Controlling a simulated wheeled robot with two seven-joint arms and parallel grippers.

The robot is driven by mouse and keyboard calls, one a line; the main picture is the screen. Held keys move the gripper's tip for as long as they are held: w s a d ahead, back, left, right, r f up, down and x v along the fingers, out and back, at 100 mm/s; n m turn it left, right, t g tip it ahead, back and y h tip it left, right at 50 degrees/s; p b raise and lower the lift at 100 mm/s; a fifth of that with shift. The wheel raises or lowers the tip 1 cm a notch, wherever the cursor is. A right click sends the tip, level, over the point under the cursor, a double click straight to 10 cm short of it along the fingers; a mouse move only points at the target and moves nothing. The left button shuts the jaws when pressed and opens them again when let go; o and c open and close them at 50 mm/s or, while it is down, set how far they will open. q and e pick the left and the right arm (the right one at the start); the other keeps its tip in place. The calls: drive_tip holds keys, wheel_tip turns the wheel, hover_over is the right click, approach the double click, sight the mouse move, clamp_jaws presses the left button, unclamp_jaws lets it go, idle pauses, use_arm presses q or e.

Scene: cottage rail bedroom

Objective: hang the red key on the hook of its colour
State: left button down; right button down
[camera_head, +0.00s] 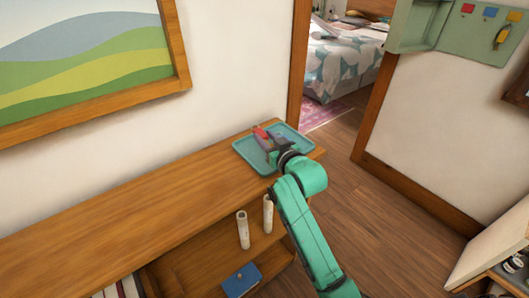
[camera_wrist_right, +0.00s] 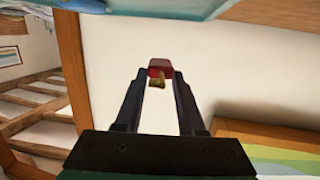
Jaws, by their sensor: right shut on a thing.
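The red key shows in the right wrist view with its red head (camera_wrist_right: 160,65) and brass part between the fingertips of my right gripper (camera_wrist_right: 160,76). My right gripper is shut on it. In the head view my right gripper (camera_head: 268,138) is at the teal tray (camera_head: 246,150) on the wooden shelf unit, with the red key (camera_head: 260,131) at its tips; I cannot tell whether the key touches the tray. A green wall rack (camera_head: 470,38) at the upper right has red (camera_head: 467,8), blue and yellow patches. A yellow key (camera_head: 502,37) hangs below the yellow patch. My left gripper is out of view.
The shelf unit's wooden top (camera_head: 130,220) is clear left of the tray. Two pale cylinders (camera_head: 243,230) and a blue book (camera_head: 241,281) are on its lower shelves. A doorway with a bed (camera_head: 340,62) beyond lies behind. Wooden floor (camera_head: 400,220) is open between shelf and right wall.

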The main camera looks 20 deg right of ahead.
wheel_tip(320, 180, down, 6)
drive_tip(key=shift+f+p, duration=0.1)
drive_tip(key=shift+p, duration=0.55)
drive_tip(key=shift+f, duration=0.35)
drive_tip(key=c, duration=0.5)
unclamp_jaws()
drive_tip(key=shift+f+b, duration=0.1)
drive_tip(key=shift+b, duration=0.3)
drive_tip(key=shift+s, duration=0.15)
drive_tip(key=b+v, duration=0.3)
drive_tip(key=v, duration=1.1)
drive_tip(key=shift+s+f+b, duration=0.15)
drive_tip(key=shift+s+b, duration=0.05)
drive_tip(key=shift+b, duration=0.2)
